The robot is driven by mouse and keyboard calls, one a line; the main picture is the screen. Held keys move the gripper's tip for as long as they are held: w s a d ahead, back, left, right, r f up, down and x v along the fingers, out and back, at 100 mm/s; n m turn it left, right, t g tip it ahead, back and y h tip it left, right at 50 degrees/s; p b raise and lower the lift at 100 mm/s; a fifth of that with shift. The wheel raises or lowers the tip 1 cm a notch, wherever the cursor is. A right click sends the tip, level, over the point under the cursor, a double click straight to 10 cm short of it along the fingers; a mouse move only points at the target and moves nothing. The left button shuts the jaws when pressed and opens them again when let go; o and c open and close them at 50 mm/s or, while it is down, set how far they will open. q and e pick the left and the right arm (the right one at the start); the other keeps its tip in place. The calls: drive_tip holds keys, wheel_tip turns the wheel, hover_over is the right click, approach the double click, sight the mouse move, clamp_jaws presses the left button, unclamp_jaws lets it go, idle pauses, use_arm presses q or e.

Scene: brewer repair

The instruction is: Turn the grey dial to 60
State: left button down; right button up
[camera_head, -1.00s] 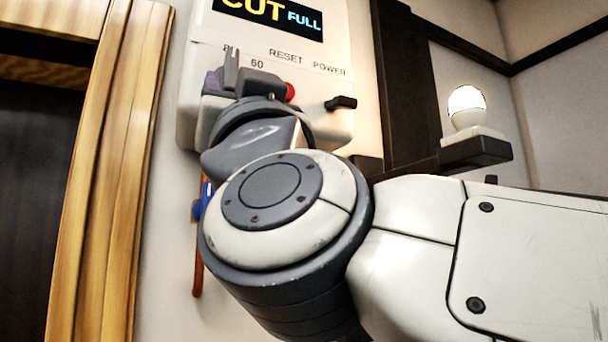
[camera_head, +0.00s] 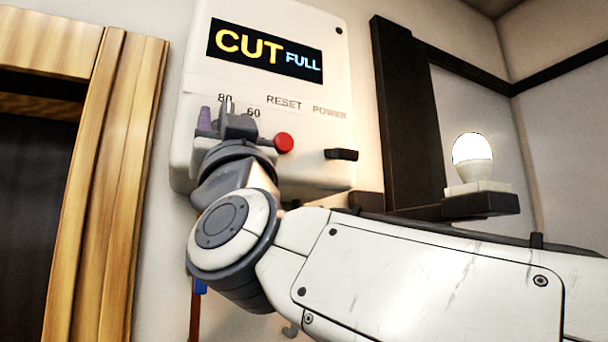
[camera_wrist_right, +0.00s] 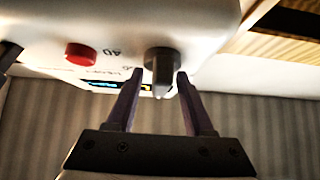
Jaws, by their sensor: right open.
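The grey dial (camera_wrist_right: 163,61) sits on the white brewer's face, its ridge standing out toward my right gripper in the right wrist view. My right gripper (camera_wrist_right: 160,76) is open, with one purple-grey finger on each side of the dial; I see no clear contact. In the head view my right gripper (camera_head: 222,121) is in front of the dial area, just below the printed 80 and 60, and largely hides the dial. The dial's setting cannot be read. My left gripper is not in view.
A red button (camera_head: 284,142) is close to the right of my gripper, and a black power switch (camera_head: 341,154) lies further right. The display (camera_head: 265,53) reads CUT FULL. A lit bulb (camera_head: 472,152) stands on a dark shelf (camera_head: 470,206). A wooden frame (camera_head: 115,190) is at the left.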

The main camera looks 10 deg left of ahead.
clamp_jaws()
